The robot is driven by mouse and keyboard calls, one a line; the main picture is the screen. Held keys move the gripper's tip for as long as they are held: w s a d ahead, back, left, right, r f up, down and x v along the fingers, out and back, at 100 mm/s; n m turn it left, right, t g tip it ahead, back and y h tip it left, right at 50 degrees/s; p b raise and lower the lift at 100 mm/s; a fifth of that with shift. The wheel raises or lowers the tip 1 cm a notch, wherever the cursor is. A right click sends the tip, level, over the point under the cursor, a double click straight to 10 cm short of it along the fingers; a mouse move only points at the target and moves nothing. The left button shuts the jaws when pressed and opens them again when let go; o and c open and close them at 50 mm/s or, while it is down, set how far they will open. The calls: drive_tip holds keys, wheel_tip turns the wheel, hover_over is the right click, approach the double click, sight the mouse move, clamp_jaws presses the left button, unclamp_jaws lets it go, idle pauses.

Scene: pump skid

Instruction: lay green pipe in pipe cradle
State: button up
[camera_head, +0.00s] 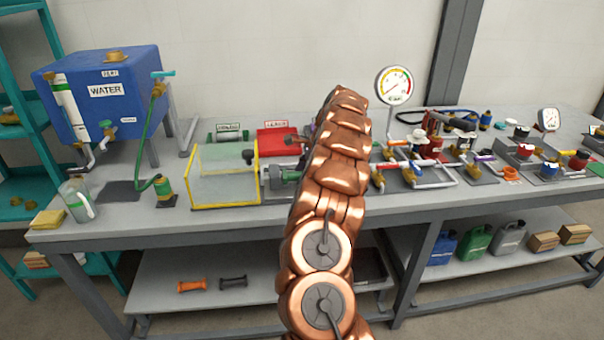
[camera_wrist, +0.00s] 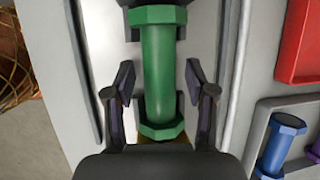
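The green pipe (camera_wrist: 158,75), with a hexagonal flange at each end, lies lengthwise in the wrist view. Its upper end meets a dark fitting, and brass shows by its lower end. In the head view a green part of it (camera_head: 290,175) shows beside the grey pump, mostly behind my copper arm. My gripper (camera_wrist: 160,85) is open, one finger on each side of the pipe with gaps. The gripper is hidden in the head view. I cannot pick out the pipe cradle for certain; a grey tray (camera_wrist: 262,112) holding a blue pipe (camera_wrist: 280,142) and a purple one shows at lower right.
A red tray (camera_head: 278,140) lies behind the pump. A yellow-edged clear tank (camera_head: 225,178) stands left of it, and a blue water tank (camera_head: 105,95) farther left. A gauge (camera_head: 394,86) and crowded valves and pipework stand right of my arm. The bench's front edge is close.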

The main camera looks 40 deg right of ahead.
idle(0.3)
drive_tip(key=shift+v, duration=6)
